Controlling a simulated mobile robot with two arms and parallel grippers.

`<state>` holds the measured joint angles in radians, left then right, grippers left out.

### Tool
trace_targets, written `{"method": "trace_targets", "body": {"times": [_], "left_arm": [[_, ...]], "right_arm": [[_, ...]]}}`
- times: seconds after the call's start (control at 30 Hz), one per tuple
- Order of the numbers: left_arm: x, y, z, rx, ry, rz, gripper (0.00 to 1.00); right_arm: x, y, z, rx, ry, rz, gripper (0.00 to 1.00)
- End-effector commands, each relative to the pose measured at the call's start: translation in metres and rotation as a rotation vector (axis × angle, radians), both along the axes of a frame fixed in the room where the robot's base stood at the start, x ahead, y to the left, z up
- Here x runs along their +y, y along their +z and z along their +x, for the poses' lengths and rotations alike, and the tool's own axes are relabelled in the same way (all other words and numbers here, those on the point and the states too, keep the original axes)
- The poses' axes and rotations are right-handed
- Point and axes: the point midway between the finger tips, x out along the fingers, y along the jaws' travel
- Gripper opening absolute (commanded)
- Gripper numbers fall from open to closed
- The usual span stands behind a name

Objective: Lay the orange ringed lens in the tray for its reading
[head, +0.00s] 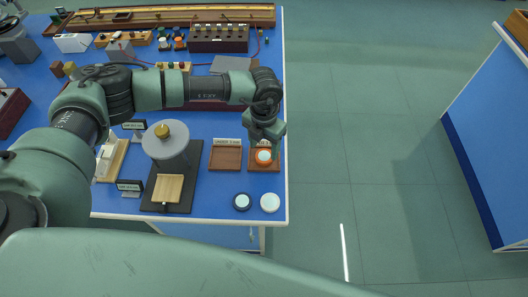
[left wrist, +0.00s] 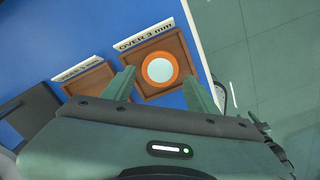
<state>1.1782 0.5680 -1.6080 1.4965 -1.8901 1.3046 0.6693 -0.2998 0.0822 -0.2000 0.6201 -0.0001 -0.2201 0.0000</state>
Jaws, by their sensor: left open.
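The orange ringed lens (head: 264,157), with a pale centre, lies in the right-hand wooden tray (head: 275,168). In the left wrist view the lens (left wrist: 160,69) sits inside the tray (left wrist: 178,46), whose label reads "OVER 3 mm". A second wooden tray (head: 225,158) beside it on the left is empty; its label is hard to read. My left gripper (head: 266,142) is over the right-hand tray. In the left wrist view its fingers stand apart on either side of the lens, with no visible contact. My right gripper is not in view.
A grey cylindrical instrument with a brass knob (head: 162,131) stands left of the trays on a black base (head: 188,190). Open floor lies to the right.

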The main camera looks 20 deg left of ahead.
Motion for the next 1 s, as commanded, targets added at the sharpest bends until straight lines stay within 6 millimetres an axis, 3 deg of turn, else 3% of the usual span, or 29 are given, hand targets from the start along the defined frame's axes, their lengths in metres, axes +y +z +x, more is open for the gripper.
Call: {"method": "trace_targets", "body": {"times": [0.2, 0.4, 0.6, 1.0], "left_arm": [[0.0, 0.047, 0.001, -0.006, -0.002, -0.002, 0.58], [0.0, 0.077, 0.001, -0.004, -0.001, 0.0, 0.58], [0.0, 0.088, 0.0, -0.002, -0.002, -0.001, 0.58], [0.0, 0.088, 0.0, -0.001, -0.001, 0.0, 0.58]], "right_arm": [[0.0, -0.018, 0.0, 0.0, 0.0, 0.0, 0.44], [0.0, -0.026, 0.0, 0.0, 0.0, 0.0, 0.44], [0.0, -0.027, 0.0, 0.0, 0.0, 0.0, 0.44], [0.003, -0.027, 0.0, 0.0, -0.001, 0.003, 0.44]]}}
